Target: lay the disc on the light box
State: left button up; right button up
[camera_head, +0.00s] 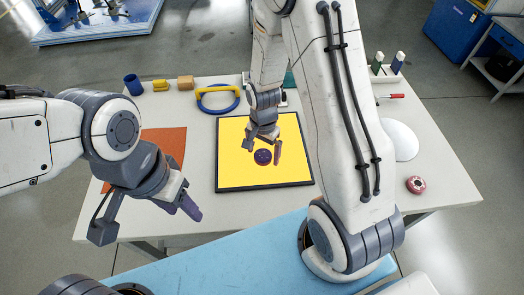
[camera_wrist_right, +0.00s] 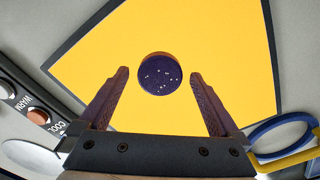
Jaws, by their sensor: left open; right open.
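The light box (camera_head: 235,165) is a lit yellow panel with a dark frame, lying on the table's middle. The disc (camera_head: 262,157) is dark purple and round and appears to lie flat on the yellow panel. In the right wrist view the disc (camera_wrist_right: 160,74) shows pale specks and lies between the fingertips, with yellow gaps on both sides. My right gripper (camera_head: 263,148) is open over the light box; its fingers (camera_wrist_right: 159,75) do not touch the disc in the wrist view. My left gripper (camera_head: 147,219) is open and empty near the table's front left.
An orange mat (camera_head: 168,144) lies left of the light box. A blue and yellow ring-shaped thing (camera_head: 218,98) lies behind it. A blue cup (camera_head: 133,85) and small blocks stand at the back left. A white dome (camera_head: 401,141) and a red roll (camera_head: 416,185) sit at the right.

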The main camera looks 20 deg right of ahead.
aim_at(263, 155)
notch_tip(263, 155, up, 12)
jog(key=s+a+r+n, duration=0.3)
jog(key=s+a+n, duration=0.3)
jog(key=s+n, duration=0.3)
jog(key=s+a+r+n+y, duration=0.1)
jog(key=s+a+r+n, duration=0.3)
jog(key=s+a+n, duration=0.3)
jog(key=s+n, duration=0.2)
jog(key=shift+s, duration=0.3)
